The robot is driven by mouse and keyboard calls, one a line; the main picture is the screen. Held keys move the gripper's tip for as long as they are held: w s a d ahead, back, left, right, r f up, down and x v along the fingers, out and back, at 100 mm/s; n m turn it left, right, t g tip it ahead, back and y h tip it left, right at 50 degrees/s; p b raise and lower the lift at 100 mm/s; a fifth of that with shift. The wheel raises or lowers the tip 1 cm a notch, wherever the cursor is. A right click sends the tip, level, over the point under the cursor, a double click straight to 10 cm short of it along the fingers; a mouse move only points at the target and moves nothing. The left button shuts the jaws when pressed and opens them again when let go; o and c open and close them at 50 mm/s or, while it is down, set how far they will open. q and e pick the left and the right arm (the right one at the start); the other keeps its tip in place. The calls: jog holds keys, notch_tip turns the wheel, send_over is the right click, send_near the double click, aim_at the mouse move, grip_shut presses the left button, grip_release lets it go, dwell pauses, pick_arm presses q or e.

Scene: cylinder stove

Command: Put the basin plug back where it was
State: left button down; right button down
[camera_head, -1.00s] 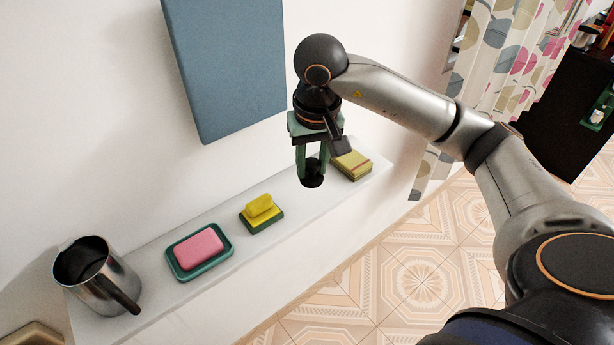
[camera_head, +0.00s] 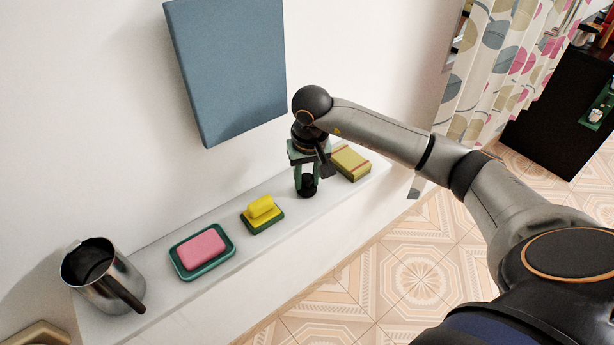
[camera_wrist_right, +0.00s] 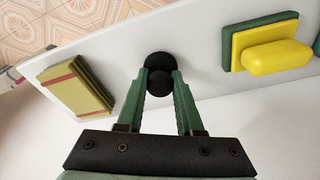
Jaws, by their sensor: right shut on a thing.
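The basin plug (camera_head: 307,188) is black and round, with a knob on top. My left gripper is not in view.
A blue panel (camera_head: 228,65) hangs above.

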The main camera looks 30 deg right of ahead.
aim_at(309, 194)
jog(key=shift+f, duration=0.1)
jog(key=shift+f, duration=0.15)
jog(key=c, duration=0.6)
grip_release()
jog(key=shift+o, duration=0.2)
notch_tip(309, 194, up, 12)
jog(key=s+b, duration=0.1)
jog(key=shift+s+a+r, duration=0.2)
jog(key=shift+s+a, duration=0.1)
jog(key=shift+s, duration=0.1)
